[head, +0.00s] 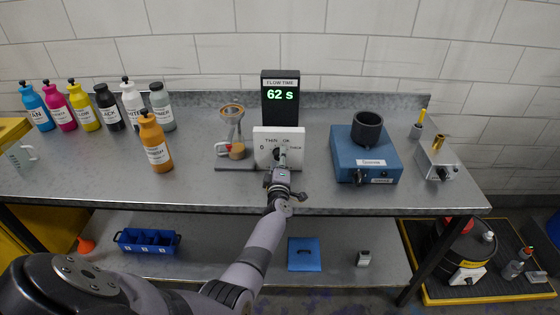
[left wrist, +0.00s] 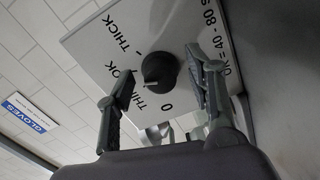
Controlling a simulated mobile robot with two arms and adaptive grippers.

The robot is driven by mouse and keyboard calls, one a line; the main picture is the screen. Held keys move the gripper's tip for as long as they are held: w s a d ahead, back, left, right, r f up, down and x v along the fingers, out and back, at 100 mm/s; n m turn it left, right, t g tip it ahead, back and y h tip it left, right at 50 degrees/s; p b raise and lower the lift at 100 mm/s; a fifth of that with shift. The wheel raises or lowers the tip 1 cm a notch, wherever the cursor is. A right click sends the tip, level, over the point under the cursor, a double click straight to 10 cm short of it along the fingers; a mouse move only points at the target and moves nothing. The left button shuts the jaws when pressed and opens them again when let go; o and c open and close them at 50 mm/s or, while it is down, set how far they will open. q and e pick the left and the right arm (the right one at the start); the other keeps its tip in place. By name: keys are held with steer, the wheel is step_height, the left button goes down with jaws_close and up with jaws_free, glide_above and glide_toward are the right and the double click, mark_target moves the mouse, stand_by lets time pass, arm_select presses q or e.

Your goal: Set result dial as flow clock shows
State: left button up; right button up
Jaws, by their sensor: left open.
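The flow clock (head: 281,96) is a black box at the back, with green digits reading 62 s under "FLOW TIME". The result dial is a white panel (head: 263,138) in front of it; the left wrist view shows its dark round knob (left wrist: 160,72) with 0, THIN, OK and THICK around it and "OK = 40 - 80 s" along one edge. A small light mark on the knob appears to face the THIN/0 side, but the exact setting is unclear. My left gripper (head: 281,160) is open before the panel, its fingers (left wrist: 163,80) on either side of the knob. Contact is unclear.
A funnel stand (head: 231,135) is just left of the panel, and a blue device (head: 366,158) stands to the right. An orange bottle (head: 155,142) stands further left, with several bottles behind it. The bench front (head: 215,185) is clear.

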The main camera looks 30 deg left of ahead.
arm_select(q)
steer(key=shift+v, duration=3.75)
